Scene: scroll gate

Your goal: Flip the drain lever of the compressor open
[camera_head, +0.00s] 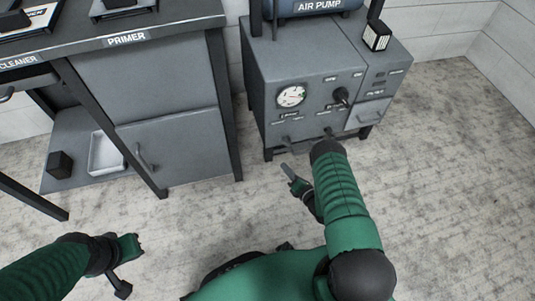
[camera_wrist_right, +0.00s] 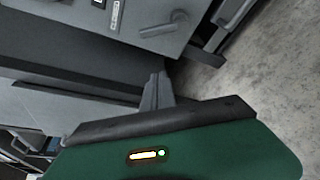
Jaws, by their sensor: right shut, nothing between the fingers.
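The compressor (camera_head: 310,75) is a grey box with a round gauge (camera_head: 291,96), a black knob (camera_head: 341,95) and a blue tank labelled AIR PUMP on top. Two small grey levers, one at lower left (camera_head: 289,140) and one to its right (camera_head: 328,131), sit low on its front. Their labels are too small to read. A grey lever (camera_wrist_right: 165,28) also shows in the right wrist view, beyond my fingers. My right gripper (camera_head: 286,168) is shut and empty, below and apart from the compressor front; its fingers (camera_wrist_right: 157,82) are together. My left gripper (camera_head: 123,287) is low at left, its fingers unclear.
A grey bench (camera_head: 170,28) with cabinet doors stands left of the compressor. A lower shelf holds a white tray (camera_head: 105,153) and a black cube (camera_head: 60,164). The floor in front is clear.

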